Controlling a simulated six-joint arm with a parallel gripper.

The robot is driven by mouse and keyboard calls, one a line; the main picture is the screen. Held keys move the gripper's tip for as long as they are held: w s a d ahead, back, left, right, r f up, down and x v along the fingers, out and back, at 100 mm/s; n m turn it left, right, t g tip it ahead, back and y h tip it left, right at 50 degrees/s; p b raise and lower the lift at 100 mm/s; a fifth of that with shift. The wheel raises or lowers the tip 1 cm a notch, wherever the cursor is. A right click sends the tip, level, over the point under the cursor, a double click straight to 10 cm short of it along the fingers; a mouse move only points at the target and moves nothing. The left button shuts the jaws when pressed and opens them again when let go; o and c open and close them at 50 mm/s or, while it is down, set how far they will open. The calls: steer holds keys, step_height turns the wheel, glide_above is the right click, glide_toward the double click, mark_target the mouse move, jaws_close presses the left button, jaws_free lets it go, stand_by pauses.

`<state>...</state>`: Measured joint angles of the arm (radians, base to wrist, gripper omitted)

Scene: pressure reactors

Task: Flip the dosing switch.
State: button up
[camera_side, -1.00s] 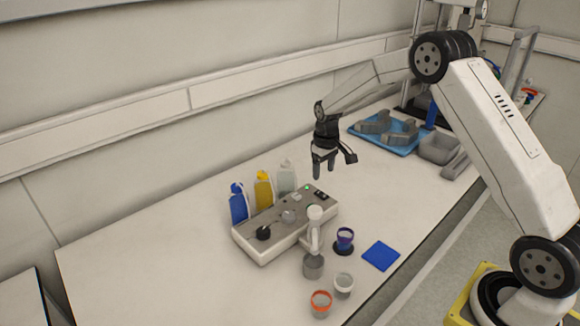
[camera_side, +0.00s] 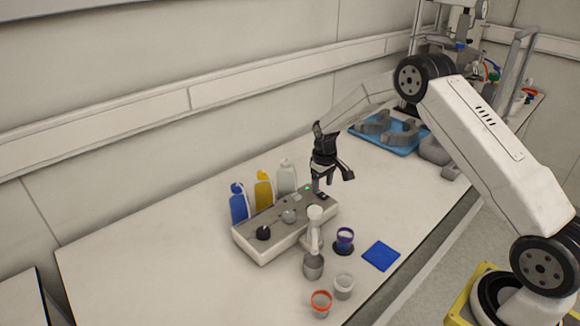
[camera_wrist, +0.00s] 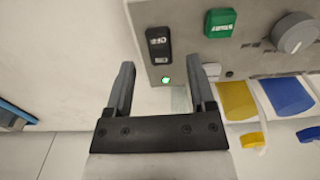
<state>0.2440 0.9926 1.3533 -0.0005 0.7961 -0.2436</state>
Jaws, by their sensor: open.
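The dosing unit is a long grey-topped box (camera_side: 270,232) on the bench in the side view. A black rocker switch (camera_wrist: 158,45) sits on its panel in the wrist view, above a lit green lamp (camera_wrist: 166,81). The switch shows small and dark at the panel's right end in the side view (camera_side: 324,196). My gripper (camera_side: 322,184) is open and empty, pointing down just over that end. In the wrist view its two fingers (camera_wrist: 162,72) stand apart on either side of the lamp, with the switch beyond the tips. I cannot tell whether they touch the panel.
A green button (camera_wrist: 220,22) and a grey knob (camera_wrist: 293,32) are beside the switch. Blue (camera_side: 239,204), yellow (camera_side: 264,190) and pale (camera_side: 287,177) bottles stand behind the unit. Several cups, one orange-rimmed (camera_side: 321,304), and a blue mat (camera_side: 381,256) lie in front. The left bench is clear.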

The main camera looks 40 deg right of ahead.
mark_target(322, 195)
steer(key=shift+f, duration=1.2)
jaws_close()
steer(key=shift+s+t, duration=0.1)
steer(key=shift+t, duration=0.3)
steer(key=shift+s+t, duration=0.15)
steer(key=shift+t, duration=0.65)
jaws_free()
